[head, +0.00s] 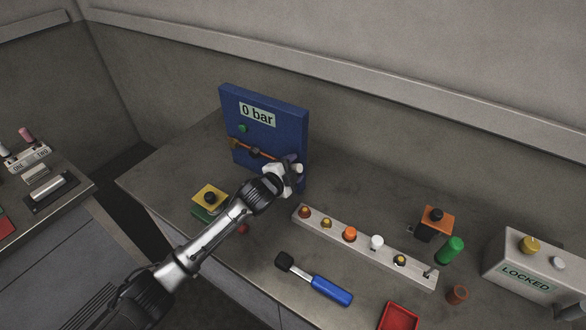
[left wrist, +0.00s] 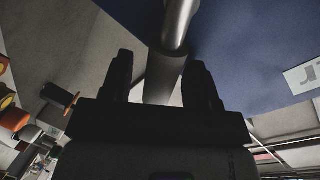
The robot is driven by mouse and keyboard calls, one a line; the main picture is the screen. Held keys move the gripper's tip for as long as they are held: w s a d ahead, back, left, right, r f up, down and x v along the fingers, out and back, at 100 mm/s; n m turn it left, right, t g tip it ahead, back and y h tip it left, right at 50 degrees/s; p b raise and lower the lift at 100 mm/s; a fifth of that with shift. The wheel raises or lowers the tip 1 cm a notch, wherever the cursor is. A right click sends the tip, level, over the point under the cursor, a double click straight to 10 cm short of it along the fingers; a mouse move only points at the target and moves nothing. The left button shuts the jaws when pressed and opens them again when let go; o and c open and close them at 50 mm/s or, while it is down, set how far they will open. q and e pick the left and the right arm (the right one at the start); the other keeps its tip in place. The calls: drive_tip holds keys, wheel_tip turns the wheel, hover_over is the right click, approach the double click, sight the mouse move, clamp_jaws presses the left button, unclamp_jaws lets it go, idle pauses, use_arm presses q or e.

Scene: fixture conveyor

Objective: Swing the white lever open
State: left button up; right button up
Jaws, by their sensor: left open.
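In the left wrist view, the open jaws of my left gripper (left wrist: 161,82) show dark against the light. My right gripper is out of view.
In front lie a strip of several knobs (head: 335,242), a blue-handled tool (head: 331,290) and a red tray (head: 399,317). A "LOCKED" box (head: 500,264) stands at right.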

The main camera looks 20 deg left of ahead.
use_arm(q)
drive_tip(key=shift+c, duration=0.2)
clamp_jaws()
idle(0.3)
